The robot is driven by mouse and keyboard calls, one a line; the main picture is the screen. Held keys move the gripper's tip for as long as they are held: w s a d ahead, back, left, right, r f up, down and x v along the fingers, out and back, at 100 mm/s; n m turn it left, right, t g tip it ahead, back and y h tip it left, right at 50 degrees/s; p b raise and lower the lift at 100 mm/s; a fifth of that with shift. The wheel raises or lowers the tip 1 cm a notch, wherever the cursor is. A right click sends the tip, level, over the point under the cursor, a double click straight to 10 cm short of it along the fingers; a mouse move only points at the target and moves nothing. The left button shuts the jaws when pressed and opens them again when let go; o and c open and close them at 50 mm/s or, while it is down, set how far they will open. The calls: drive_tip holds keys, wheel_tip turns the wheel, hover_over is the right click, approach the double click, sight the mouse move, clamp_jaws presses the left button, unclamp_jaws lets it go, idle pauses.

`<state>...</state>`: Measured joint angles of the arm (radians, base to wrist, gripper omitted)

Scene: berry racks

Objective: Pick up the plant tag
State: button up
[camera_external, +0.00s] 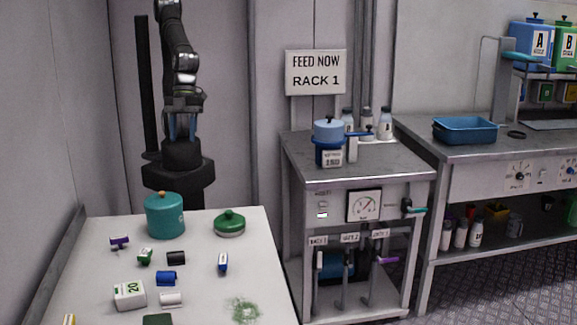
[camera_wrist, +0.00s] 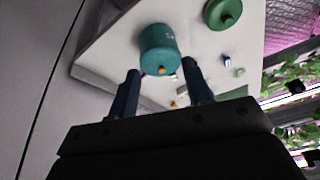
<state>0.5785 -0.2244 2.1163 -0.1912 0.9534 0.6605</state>
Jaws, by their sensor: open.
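No piece in view is clearly a plant tag. Small pieces lie on the white table (camera_external: 105,270): a purple one (camera_external: 119,242), a blue-and-white one (camera_external: 222,262), a green one (camera_external: 145,257), and a yellow one (camera_external: 69,320) cut by the bottom edge. Any of these is too small to identify surely. My gripper (camera_external: 183,128) is raised behind the table's far edge, empty, with its blue fingers apart and pointing down. In the wrist view the open fingers (camera_wrist: 162,78) frame a teal canister, with no contact clear.
The teal canister (camera_external: 165,216) and a green lidded dish (camera_external: 229,222) stand at the table's far side. A white box marked 20 (camera_external: 130,295), blue, black and white cylinders lie nearer. A metal cabinet (camera_external: 358,168) stands right of the table.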

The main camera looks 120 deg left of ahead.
drive_tip(key=w+d+f+m+g, duration=0.15)
drive_tip(key=w+d+m, duration=0.3)
drive_tip(key=d, duration=0.55)
drive_tip(key=m+g, duration=0.3)
drive_tip(key=m, duration=0.4)
approach(121, 236)
drive_tip(key=x, duration=1)
drive_tip(key=shift+f, duration=0.2)
clamp_jaws()
drive_tip(key=shift+r, duration=0.1)
